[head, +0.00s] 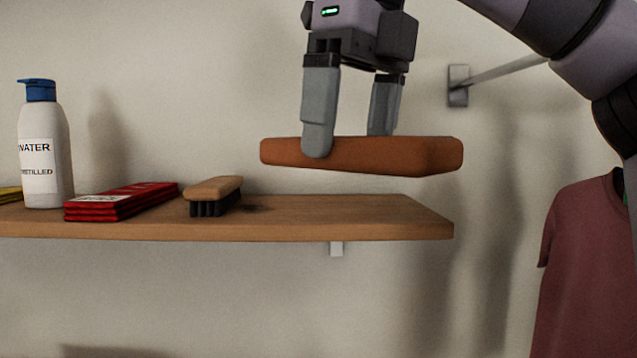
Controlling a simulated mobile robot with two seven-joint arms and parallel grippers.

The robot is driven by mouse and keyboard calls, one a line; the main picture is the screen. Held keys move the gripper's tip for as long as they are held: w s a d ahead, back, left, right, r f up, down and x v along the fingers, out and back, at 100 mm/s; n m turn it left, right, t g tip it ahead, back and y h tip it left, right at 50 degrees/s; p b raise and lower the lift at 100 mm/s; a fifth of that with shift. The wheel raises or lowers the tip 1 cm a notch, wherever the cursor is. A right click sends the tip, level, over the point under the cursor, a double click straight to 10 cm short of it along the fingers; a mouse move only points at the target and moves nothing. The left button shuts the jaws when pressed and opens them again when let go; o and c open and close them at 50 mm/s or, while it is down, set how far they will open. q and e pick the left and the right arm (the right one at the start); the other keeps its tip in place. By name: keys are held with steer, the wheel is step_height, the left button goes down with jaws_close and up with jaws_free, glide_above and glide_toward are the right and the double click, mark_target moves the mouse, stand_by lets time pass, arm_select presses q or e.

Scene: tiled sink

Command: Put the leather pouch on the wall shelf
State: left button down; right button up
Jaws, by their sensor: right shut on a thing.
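The leather pouch (390,156) is a brown, flat, rounded block. My right gripper (350,140) points down from above and is shut on it, one finger on its near side and one behind. The pouch is held roughly level above the right part of the wooden wall shelf (370,218), with a visible gap between them. Its right end reaches slightly past the shelf's right end in the picture. My left gripper is not in view.
On the shelf stand a white water bottle (45,150) with a blue cap, a red packet stack (120,202) and a wooden brush (213,192). The shelf's right part is clear. A wall rod (500,70) and a dark red shirt (582,270) are at the right.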

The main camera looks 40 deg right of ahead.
steer(key=w+d+p, duration=0.3)
steer(key=w+d, duration=0.8)
steer(key=w, duration=0.2)
steer(key=shift+f, duration=2.95)
steer(key=shift+w+f, duration=0.1)
steer(key=shift+f, duration=0.45)
steer(key=shift+f+b, duration=0.2)
steer(key=shift+b, duration=0.1)
steer(key=o, duration=1)
steer(key=shift+o, duration=0.2)
steer(key=shift+r, duration=0.3)
step_height(320, 180, up, 7)
steer(key=s, duration=0.1)
